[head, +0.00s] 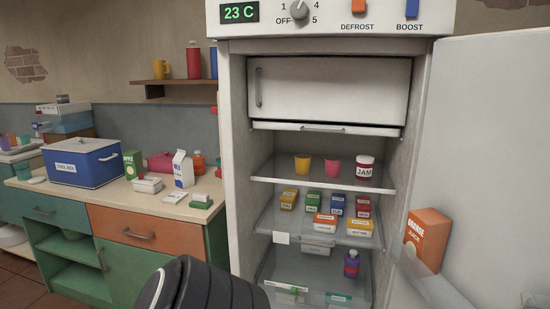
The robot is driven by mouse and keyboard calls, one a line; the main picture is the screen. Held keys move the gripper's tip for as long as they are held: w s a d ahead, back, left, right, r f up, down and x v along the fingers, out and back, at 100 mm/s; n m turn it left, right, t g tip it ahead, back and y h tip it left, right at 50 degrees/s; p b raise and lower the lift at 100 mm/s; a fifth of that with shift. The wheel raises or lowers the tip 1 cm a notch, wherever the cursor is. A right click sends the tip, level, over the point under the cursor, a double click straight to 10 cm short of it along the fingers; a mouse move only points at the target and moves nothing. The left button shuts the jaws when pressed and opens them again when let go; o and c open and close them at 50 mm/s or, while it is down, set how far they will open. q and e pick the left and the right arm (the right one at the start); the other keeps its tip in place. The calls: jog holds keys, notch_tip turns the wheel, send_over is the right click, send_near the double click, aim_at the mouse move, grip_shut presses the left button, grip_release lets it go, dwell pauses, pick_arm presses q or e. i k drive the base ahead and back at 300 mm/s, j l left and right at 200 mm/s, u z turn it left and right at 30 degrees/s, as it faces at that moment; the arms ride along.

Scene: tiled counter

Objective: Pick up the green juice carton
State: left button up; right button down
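The green juice carton (133,164) stands upright on the counter at the left in the head view, between the blue cool box and the white milk carton. Its front carries a pale label with small lettering, apparently reading "apple". The small white tub in front of it may hide a little of its base. A black ribbed part of my own arm rises from the bottom edge, left of the open fridge and well away from the carton. Neither gripper shows in this view.
The fridge stands open at the right, holding cups, jam and small boxes. An orange juice carton (427,238) sits in its door.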

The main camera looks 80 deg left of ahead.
aim_at(132, 159)
jog(key=u, duration=3.45)
jog(key=j+z, duration=0.1)
jog(key=z, duration=0.8)
jog(key=i+j+z, duration=0.1)
jog(key=j+z, duration=0.8)
jog(key=j, duration=0.25)
jog(key=k+j+z, duration=0.2)
jog(key=j, duration=0.3)
jog(key=j+z, duration=0.25)
jog(key=j, duration=0.3)
